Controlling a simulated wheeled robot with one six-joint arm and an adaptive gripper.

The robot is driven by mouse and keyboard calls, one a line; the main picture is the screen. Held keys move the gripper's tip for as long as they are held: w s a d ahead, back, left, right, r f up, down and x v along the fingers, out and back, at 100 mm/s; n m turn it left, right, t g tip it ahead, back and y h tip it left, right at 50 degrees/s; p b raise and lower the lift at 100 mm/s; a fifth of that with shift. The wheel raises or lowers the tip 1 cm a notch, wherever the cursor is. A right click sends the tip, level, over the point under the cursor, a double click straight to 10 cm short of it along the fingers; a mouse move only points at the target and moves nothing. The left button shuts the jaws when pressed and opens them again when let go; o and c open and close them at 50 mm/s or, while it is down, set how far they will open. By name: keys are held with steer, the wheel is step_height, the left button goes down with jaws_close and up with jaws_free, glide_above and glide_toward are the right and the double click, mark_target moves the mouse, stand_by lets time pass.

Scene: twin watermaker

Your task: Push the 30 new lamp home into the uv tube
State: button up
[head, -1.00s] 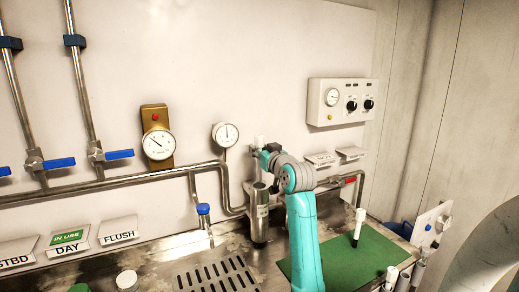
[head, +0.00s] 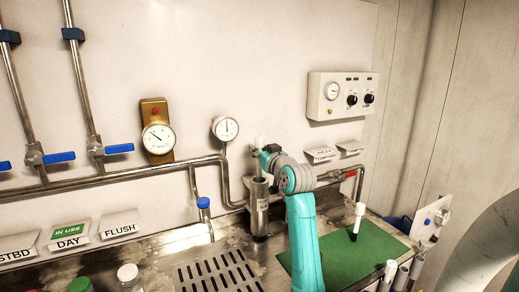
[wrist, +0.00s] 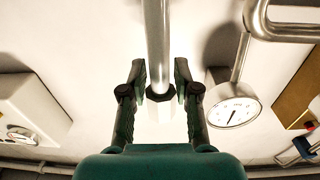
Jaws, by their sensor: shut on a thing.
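The uv tube looks to be the steel cylinder (head: 259,212) standing upright at the back of the bench. My gripper (head: 262,156) is above it, at the end of my teal arm. In the wrist view my gripper (wrist: 160,90) has its two fingers on either side of the lamp's dark collar (wrist: 160,94). The lamp's long shiny body (wrist: 158,40) runs out past the fingers. Its white end (wrist: 160,128) is on the other side of the collar, and shows above my gripper in the head view (head: 259,142). How deep the lamp sits in the tube cannot be told.
A green mat (head: 375,248) holds an upright white piece with a black foot (head: 356,222). Pipes and a round gauge (head: 226,129) are on the wall close to the tube. A drain grate (head: 218,273) and a white-capped jar (head: 129,276) are in front.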

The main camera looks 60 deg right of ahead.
mark_target(261, 174)
steer(key=shift+f, duration=4.2)
steer(key=o, duration=1)
steer(key=shift+f, duration=0.1)
steer(key=shift+o, duration=0.2)
steer(key=v, duration=1.2)
